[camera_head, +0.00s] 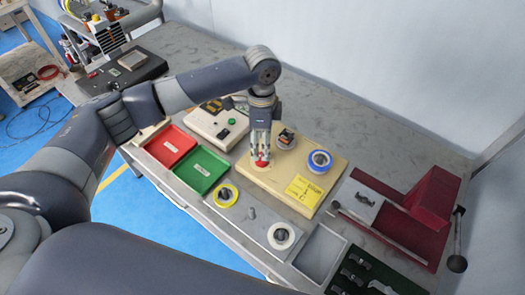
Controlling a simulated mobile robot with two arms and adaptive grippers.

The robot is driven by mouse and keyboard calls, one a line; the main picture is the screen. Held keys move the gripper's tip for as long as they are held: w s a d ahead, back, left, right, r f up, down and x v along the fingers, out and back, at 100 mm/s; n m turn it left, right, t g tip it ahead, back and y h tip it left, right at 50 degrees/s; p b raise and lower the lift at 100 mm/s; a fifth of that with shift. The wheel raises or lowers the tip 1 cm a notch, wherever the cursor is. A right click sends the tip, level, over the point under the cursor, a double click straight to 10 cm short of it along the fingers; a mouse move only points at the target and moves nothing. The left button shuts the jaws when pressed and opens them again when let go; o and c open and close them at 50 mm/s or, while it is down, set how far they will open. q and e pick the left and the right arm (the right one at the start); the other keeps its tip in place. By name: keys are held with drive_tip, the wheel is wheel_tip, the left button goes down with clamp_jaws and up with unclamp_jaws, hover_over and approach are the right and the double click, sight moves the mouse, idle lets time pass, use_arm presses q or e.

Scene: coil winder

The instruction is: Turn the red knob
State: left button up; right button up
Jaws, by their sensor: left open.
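The red knob (262,163) sits on the tan board (285,190) of the winder on the bench, near the board's left side. My left gripper (261,152) points down right above the knob, with its fingers at or around its top. The fingers are open. The fingers partly cover the knob, and I cannot tell whether they touch it. My right gripper is not in the view.
A blue-rimmed spool (320,161) and a yellow label (304,189) are on the board. A red tray (170,146) and a green tray (201,171) lie left. A grey plate with spools (282,236) is in front. A dark red metal stand (432,195) is at right.

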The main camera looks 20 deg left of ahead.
use_arm(q)
wheel_tip(320, 180, down, 4)
drive_tip(key=shift+w+d+f+p, duration=0.1)
drive_tip(key=shift+f+p, duration=0.15)
drive_tip(key=shift+p, duration=0.05)
drive_tip(key=shift+f, duration=0.6)
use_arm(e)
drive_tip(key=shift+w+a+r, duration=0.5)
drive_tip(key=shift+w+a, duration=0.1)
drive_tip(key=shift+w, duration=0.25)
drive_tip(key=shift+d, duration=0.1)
use_arm(q)
drive_tip(key=shift+c, duration=1.3)
drive_tip(key=c, duration=0.8)
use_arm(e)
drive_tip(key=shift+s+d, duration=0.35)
